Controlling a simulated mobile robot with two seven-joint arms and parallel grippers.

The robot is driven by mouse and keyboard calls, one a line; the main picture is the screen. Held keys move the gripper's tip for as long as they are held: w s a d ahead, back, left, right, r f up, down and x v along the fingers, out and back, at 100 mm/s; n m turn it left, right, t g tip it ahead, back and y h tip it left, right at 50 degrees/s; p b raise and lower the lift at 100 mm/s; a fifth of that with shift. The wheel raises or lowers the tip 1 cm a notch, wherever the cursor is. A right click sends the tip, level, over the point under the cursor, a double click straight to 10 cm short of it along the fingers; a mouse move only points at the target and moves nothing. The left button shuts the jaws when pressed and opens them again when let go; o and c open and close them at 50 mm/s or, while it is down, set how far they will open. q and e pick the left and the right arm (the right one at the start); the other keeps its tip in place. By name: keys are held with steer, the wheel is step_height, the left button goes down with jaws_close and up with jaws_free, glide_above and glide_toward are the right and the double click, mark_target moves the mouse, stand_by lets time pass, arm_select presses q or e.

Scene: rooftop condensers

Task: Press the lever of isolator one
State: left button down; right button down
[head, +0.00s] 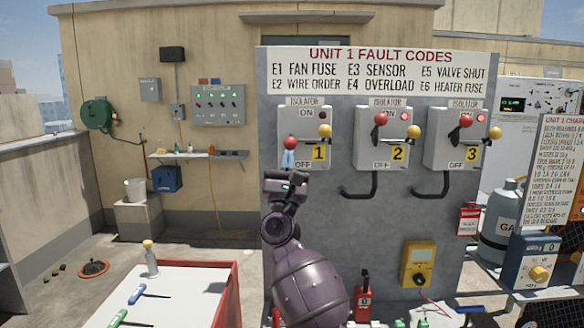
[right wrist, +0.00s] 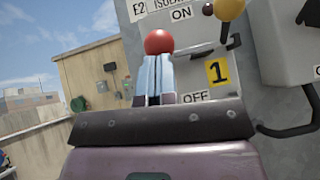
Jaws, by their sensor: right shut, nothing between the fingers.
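Isolator one (head: 305,120) is a grey box with a yellow "1" label on the panel's left. Its red lever knob (head: 290,143) sits low at the left, near the OFF mark, and its lamp looks dark. A yellow knob (head: 325,131) is on its right. My right gripper (head: 288,160) is shut and empty, its pale blue fingers pointing up just under the red knob. In the right wrist view, the fingertips (right wrist: 154,62) meet or overlap the bottom of the red knob (right wrist: 159,42); I cannot tell whether they touch. My left gripper is not in view.
Isolator two (head: 383,145) and isolator three (head: 457,145) stand to the right, with red knobs raised and lamps lit red. A red-edged table (head: 190,290) is at lower left. A yellow meter (head: 418,264) hangs low on the panel.

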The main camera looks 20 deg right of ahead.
mark_target(288, 138)
steer(key=r, duration=0.5)
steer(key=shift+s+a+r+b, duration=0.1)
steer(key=shift+s+r+b, duration=0.05)
steer(key=shift+s+b, duration=0.15)
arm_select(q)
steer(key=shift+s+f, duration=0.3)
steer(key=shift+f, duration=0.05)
arm_select(e)
steer(key=shift+w+r, duration=0.15)
steer(key=shift+r, duration=0.8)
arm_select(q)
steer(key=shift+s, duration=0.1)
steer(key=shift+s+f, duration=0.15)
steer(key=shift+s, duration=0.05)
arm_select(e)
steer(key=shift+r, duration=0.1)
